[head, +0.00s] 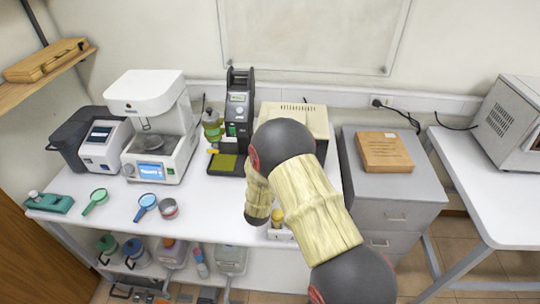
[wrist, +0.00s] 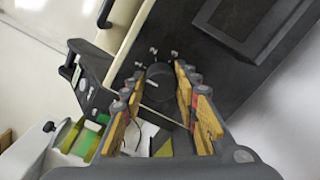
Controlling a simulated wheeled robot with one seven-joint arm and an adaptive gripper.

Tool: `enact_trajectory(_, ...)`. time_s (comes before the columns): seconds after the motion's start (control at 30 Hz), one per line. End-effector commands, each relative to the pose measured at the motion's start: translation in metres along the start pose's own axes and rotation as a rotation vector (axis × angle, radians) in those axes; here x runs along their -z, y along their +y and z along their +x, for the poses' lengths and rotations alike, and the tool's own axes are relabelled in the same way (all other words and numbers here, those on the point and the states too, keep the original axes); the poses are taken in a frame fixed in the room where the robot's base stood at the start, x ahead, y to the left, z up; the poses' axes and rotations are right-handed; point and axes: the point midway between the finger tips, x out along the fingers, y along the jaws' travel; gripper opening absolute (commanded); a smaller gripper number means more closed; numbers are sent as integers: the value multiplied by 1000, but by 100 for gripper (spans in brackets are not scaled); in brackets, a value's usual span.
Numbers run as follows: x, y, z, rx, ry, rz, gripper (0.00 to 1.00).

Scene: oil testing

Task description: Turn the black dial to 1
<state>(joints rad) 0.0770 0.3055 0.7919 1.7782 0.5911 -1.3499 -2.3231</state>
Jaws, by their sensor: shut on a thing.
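The black dial (wrist: 160,78) sits on a dark panel (wrist: 215,60) in the wrist view, with small white marks around it. A pale pointer line shows on the dial, but I cannot read the marks or tell which one it points to. My gripper (wrist: 160,74) has one yellow-and-grey finger on each side of the dial and is shut on it. In the head view my arm hides the gripper and the dial. The beige machine (head: 305,113) there is partly covered by my arm.
A black stand tester (head: 238,110) with a green bottle (head: 212,127) is close left of my arm. A white instrument (head: 150,100), magnifiers and a small tin (head: 168,209) are farther left on the white bench. A grey cabinet (head: 395,195) with a wooden box (head: 385,152) stands right.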

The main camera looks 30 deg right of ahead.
Motion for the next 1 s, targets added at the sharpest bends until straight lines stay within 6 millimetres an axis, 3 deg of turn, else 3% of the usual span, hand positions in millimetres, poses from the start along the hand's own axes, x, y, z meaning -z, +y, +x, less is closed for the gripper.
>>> enact_trajectory(0.1, 1, -1, -1, 2, 3, -2, 5)
enact_trajectory(0.13, 1, -1, -1, 2, 3, -2, 32)
enact_trajectory(0.43, 0, -1, 0, 1, 1, 0, 49)
enact_trajectory(0.77, 0, 0, -2, 0, 1, 0, 49)
enact_trajectory(1.0, 1, 0, -34, 0, 4, -1, 49)
